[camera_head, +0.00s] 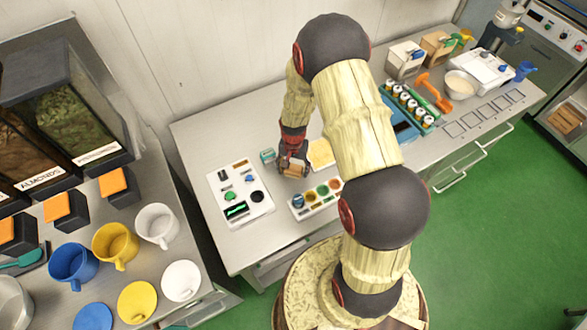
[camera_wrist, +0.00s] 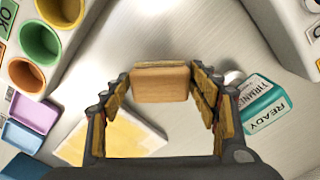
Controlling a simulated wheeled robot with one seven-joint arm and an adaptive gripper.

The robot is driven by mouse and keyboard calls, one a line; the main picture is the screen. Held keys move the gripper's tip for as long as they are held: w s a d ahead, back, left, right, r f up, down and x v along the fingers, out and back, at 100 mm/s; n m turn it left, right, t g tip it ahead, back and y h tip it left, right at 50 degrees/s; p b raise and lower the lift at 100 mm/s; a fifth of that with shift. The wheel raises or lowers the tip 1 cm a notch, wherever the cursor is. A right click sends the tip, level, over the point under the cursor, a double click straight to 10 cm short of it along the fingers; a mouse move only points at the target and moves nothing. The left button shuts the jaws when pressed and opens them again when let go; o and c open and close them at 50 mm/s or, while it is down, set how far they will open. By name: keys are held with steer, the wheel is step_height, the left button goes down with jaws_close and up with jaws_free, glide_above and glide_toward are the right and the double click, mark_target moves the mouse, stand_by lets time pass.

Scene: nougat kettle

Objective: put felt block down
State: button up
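The felt block (camera_wrist: 161,84) is a small tan-orange block between my fingertips (camera_wrist: 161,76) in the wrist view. Both fingertips meet its sides, so my gripper looks shut on it. In the head view my gripper (camera_head: 293,165) hangs over the left part of the steel table (camera_head: 205,145), with the tan block (camera_head: 295,171) low at its fingers. Whether the block touches the table is not clear. A pale yellow square (camera_wrist: 112,137) lies on the metal surface beside the gripper; it also shows in the head view (camera_head: 320,153).
A teal device reading READY (camera_wrist: 265,105) stands close right of my fingers in the wrist view. A white panel (camera_head: 225,185) lies left of the gripper in the head view. A tray of coloured cups (camera_head: 315,199) lies just in front.

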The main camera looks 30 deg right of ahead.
steer(key=shift+o, duration=0.8)
steer(key=shift+r, duration=0.25)
step_height(320, 180, up, 12)
step_height(320, 180, up, 12)
steer(key=n+t, duration=0.2)
glide_above(294, 168)
steer(key=s+a, duration=0.1)
steer(key=a, duration=0.2)
steer(key=s+a+r+n+t, duration=0.1)
steer(key=s+a+r+n, duration=0.2)
steer(key=s+r, duration=0.6)
steer(key=s+a+r+n+t, duration=0.2)
steer(key=s+a+r+n, duration=0.2)
steer(key=s+r, duration=0.5)
steer(key=shift+s+r+t, duration=0.25)
steer(key=shift+r+t, duration=0.05)
steer(key=shift+r, duration=0.2)
